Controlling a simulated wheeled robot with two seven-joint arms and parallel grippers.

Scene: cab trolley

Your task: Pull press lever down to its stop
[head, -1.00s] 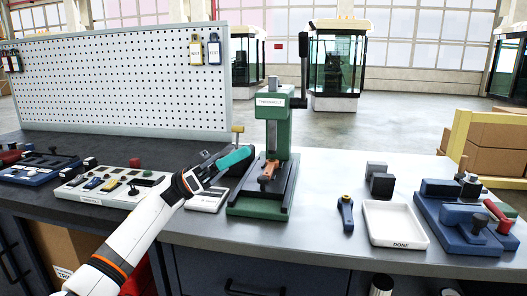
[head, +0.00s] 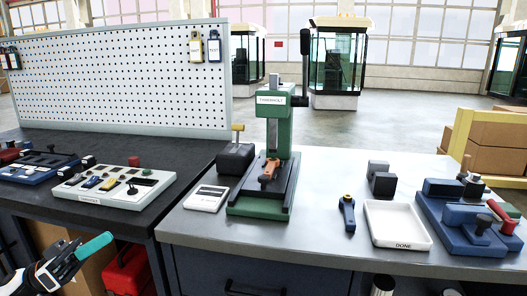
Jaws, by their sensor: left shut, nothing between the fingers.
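The green press (head: 272,112) stands on the grey bench right of the pegboard. Its black lever (head: 305,68) points straight up from the right side of the press head, with the grip at the top. A small orange-brown part (head: 268,170) lies on the press base, below the ram. My left gripper (head: 98,244) is at the lower left, in front of the bench edge and far from the lever. Its teal fingers are shut and empty. My right gripper is not in view.
A small white device (head: 207,198) and a dark box (head: 235,158) sit left of the press. A blue-handled tool (head: 347,213), a white DONE tray (head: 397,243) and a blue fixture (head: 455,238) are to the right. A control panel (head: 113,205) sits left.

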